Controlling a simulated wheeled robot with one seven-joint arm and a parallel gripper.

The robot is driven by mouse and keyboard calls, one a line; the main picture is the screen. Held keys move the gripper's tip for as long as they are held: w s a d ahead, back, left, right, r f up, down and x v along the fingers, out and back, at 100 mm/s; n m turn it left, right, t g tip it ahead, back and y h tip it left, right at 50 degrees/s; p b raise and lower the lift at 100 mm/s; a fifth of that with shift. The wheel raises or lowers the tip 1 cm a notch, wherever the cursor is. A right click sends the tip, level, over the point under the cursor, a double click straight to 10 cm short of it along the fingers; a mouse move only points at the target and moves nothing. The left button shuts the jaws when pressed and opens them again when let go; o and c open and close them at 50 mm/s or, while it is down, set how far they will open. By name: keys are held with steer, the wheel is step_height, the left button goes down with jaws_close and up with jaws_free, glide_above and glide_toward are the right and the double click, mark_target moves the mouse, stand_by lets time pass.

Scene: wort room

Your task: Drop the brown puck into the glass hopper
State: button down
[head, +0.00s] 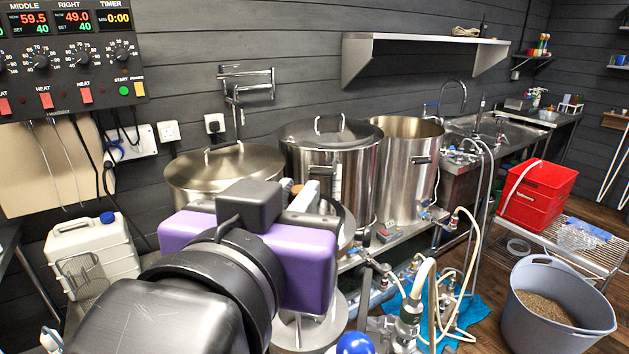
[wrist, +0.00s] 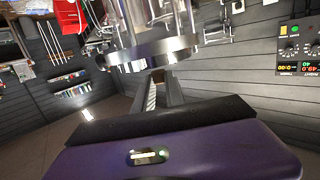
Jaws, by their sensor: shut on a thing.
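My gripper (head: 300,187), with a purple body, reaches away from the head camera toward the steel pots. It is shut on the brown puck (head: 297,189), of which only a small brown patch shows between the fingers. In the wrist view my gripper (wrist: 158,82) points at a round metal flange with upright rods and clear glass, which looks like the glass hopper (wrist: 150,52). In the head view my gripper and wrist hide most of the hopper. The puck cannot be made out in the wrist view. Whether it is over the hopper's mouth, I cannot tell.
Lidded steel pots (head: 328,145) and an open pot (head: 405,170) stand behind my gripper. A control panel (head: 70,50) hangs at the upper left. A white jerrycan (head: 92,250) stands left. Hoses and valves (head: 410,310) crowd the front. A grey tub (head: 560,305) and red crate (head: 537,195) are right.

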steer(key=c, duration=1.3)
jaws_free()
steer(key=shift+s, duration=0.1)
steer(key=b+v, duration=0.2)
steer(key=v, duration=0.5)
steer(key=shift+s, duration=0.3)
steer(key=shift+a, duration=0.1)
